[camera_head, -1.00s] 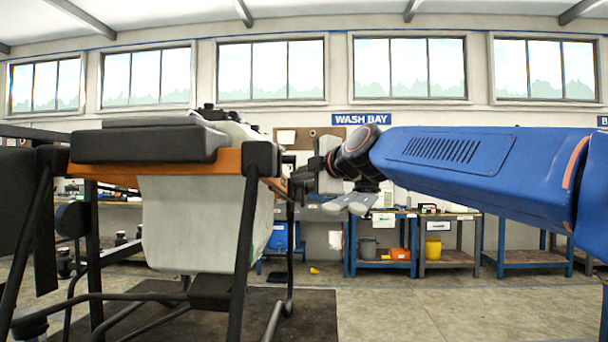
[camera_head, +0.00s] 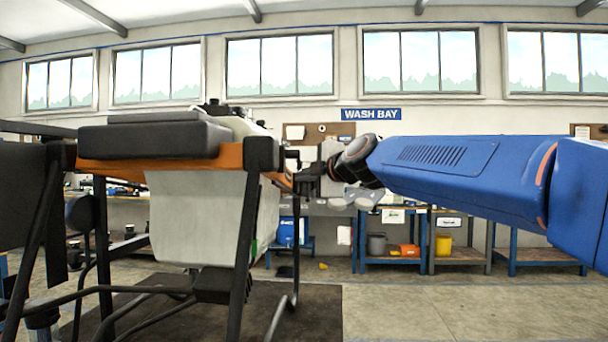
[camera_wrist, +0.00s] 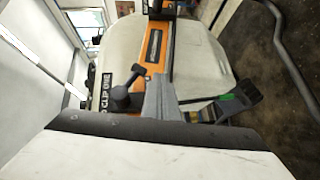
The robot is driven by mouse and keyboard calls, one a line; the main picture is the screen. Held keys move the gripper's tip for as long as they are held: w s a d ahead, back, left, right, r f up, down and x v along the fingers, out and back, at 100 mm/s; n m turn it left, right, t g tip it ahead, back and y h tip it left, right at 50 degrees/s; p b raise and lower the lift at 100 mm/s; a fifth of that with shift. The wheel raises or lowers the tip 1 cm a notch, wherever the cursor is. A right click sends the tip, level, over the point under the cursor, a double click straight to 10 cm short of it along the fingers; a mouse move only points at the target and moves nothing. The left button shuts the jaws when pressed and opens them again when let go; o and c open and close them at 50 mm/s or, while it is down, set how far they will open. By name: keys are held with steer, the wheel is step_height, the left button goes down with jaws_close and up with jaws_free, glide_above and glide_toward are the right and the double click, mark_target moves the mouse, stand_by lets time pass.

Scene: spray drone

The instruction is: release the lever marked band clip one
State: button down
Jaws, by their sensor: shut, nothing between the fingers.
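The spray drone shows at left in the head view, with a white tank (camera_head: 195,220) under an orange and black frame (camera_head: 225,158). In the wrist view a black label reading "CLIP ONE" (camera_wrist: 104,90), its start hidden, stands beside a dark lever with a rounded knob (camera_wrist: 124,98). My gripper (camera_wrist: 156,84) shows as a grey wedge, shut and empty, just right of the lever. Whether it touches the lever I cannot tell. In the head view my gripper (camera_head: 308,180) is at the drone's right side, its tips partly hidden by the frame.
An orange strip (camera_wrist: 156,45) runs along the white tank in the wrist view. A black clip with a green mark (camera_wrist: 235,103) sits to the right. Black legs (camera_head: 245,240) stand below the drone. Workbenches (camera_head: 455,258) line the back wall. The floor at right is open.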

steer(key=shift+w+r, duration=0.25)
steer(key=shift+w, duration=0.35)
steer(key=shift+s, duration=0.15)
stand_by(1.0)
